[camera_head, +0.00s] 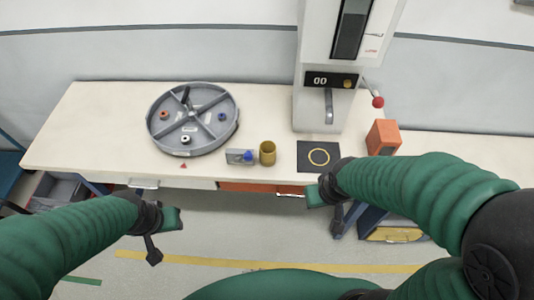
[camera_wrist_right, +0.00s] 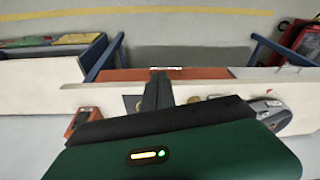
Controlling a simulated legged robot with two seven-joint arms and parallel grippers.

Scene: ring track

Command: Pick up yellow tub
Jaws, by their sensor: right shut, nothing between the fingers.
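The yellow tub (camera_head: 267,153) stands upright near the front edge of the white bench, between a small grey and blue item and a black mat. In the right wrist view, a small tan patch (camera_wrist_right: 193,99) beside the finger may be the tub, mostly hidden. My right gripper (camera_head: 337,224) is in front of the bench edge, right of the tub and apart from it. It is shut and empty; its dark fingers (camera_wrist_right: 158,78) show together in the wrist view. My left gripper (camera_head: 154,252) hangs in front of the bench at left; its jaws are too small to read.
A round grey divided tray (camera_head: 191,151) holds several small rings. The grey and blue item (camera_head: 240,156) touches or nearly touches the tub. A black mat (camera_head: 303,164) bears a yellow ring (camera_head: 319,156). A tall white machine (camera_head: 317,107) and an orange box (camera_head: 382,138) stand right.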

